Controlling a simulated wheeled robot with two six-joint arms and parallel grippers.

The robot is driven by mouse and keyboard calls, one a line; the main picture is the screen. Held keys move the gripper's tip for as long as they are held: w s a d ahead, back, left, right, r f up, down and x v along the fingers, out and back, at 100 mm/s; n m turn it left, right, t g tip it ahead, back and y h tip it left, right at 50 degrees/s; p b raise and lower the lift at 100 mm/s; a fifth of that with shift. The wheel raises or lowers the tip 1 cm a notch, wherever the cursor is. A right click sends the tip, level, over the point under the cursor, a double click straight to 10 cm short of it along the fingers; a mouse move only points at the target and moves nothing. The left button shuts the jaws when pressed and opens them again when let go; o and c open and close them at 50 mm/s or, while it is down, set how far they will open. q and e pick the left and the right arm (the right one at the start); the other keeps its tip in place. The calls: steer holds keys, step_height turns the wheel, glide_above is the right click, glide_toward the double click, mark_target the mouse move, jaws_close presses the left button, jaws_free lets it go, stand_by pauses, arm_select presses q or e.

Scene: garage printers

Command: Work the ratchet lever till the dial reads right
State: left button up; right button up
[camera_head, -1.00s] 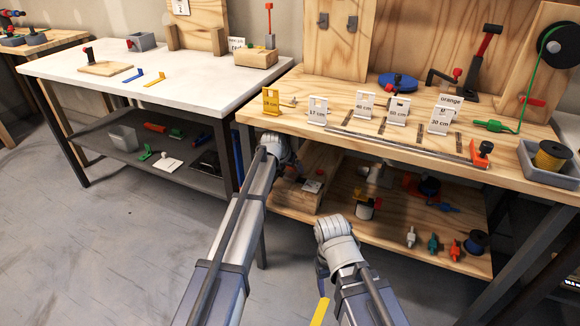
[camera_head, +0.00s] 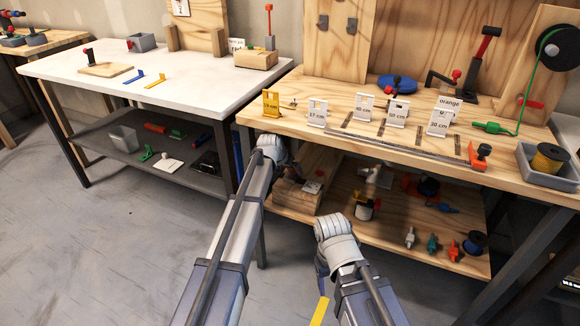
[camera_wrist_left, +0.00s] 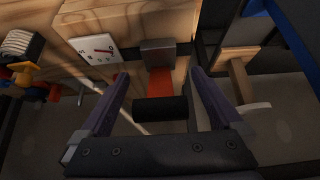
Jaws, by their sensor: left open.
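The ratchet device is a wooden block (camera_head: 289,196) with a white dial (camera_head: 312,187) on the lower shelf of the right bench. In the left wrist view the dial (camera_wrist_left: 95,48) shows a red needle; its numbers are too small to read. The lever (camera_wrist_left: 160,82) beside it is red with a black grip (camera_wrist_left: 160,109). My left gripper (camera_wrist_left: 163,88) is open, with its two purple fingers on either side of the lever and apart from it. In the head view my left wrist hides part of the device. My right gripper (camera_head: 322,284) hangs low in front, its jaws mostly hidden.
The right bench top (camera_head: 300,82) lies above the shelf, its front edge over my left gripper. The lower shelf (camera_head: 400,215) also holds a glue pot (camera_head: 364,210) and several small coloured parts.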

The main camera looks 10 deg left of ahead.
arm_select(q)
steer(key=s+a, duration=0.3)
steer(key=s, duration=0.7)
steer(key=shift+a, duration=0.15)
steer(key=s+d+f+g+y, duration=0.1)
steer(key=s+d+g, duration=0.15)
steer(key=s, duration=0.85)
steer(key=s+d+f+g+y, duration=0.1)
steer(key=s+d+g, duration=0.15)
steer(key=s, duration=0.75)
steer(key=s+d+f+g+y, duration=0.1)
steer(key=s+d+f+g, duration=0.15)
steer(key=s, duration=0.85)
step_height(320, 180, up, 36)
steer(key=p, duration=3.5)
steer(key=shift+d+t, duration=0.15)
steer(key=shift+t, duration=0.3)
